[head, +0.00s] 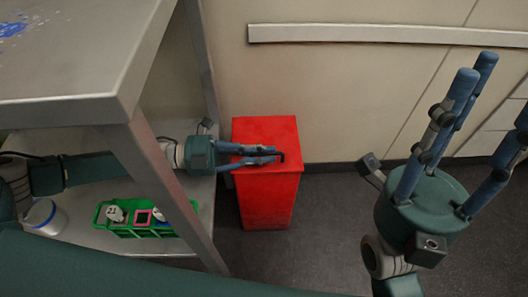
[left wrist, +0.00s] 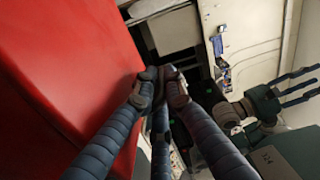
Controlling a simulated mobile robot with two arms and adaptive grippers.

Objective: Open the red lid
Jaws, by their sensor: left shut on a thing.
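A red bin (head: 267,210) stands on the dark floor against the wall. Its flat red lid (head: 265,130) lies on top and looks closed. A thin dark handle (head: 281,156) shows on the lid at my left fingertips. My left gripper (head: 268,154) reaches in from the left, low over the lid, with its fingers closed together on the handle. In the left wrist view the left fingers (left wrist: 162,75) meet beside the large red surface (left wrist: 60,60), and the handle is hidden. My right gripper (head: 492,92) is raised at the right, fingers spread and empty.
A grey table (head: 90,60) with metal legs stands at the left, close to my left arm. Its lower shelf holds a green crate (head: 145,232) with small items and a white tub (head: 42,215). A rail (head: 390,34) runs along the wall. Floor right of the bin is clear.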

